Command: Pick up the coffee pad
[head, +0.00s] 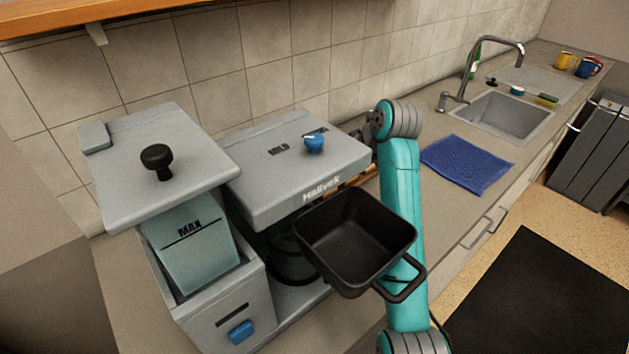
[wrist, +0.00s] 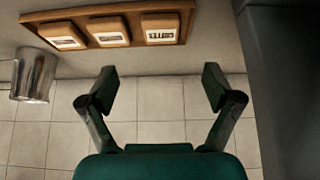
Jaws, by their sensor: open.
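My gripper (wrist: 160,80) is open and empty in the wrist view, its two fingers wide apart. Ahead of it lies a wooden tray (wrist: 88,24) holding three pale square items with dark printed labels: left (wrist: 62,36), middle (wrist: 108,31) and right (wrist: 162,28). Which of them, if any, is the coffee pad I cannot tell. The fingers are apart from the tray. In the head view my gripper is hidden behind the grey coffee machine (head: 262,165). A black square basket with a handle (head: 350,245) is at the front of the machine.
A metal cup (wrist: 34,75) stands left of the tray, beside the tiled wall (wrist: 40,130). A dark upright surface (wrist: 285,60) borders the right. In the head view, a blue cloth (head: 466,164) and a sink (head: 508,117) are on the counter to the right.

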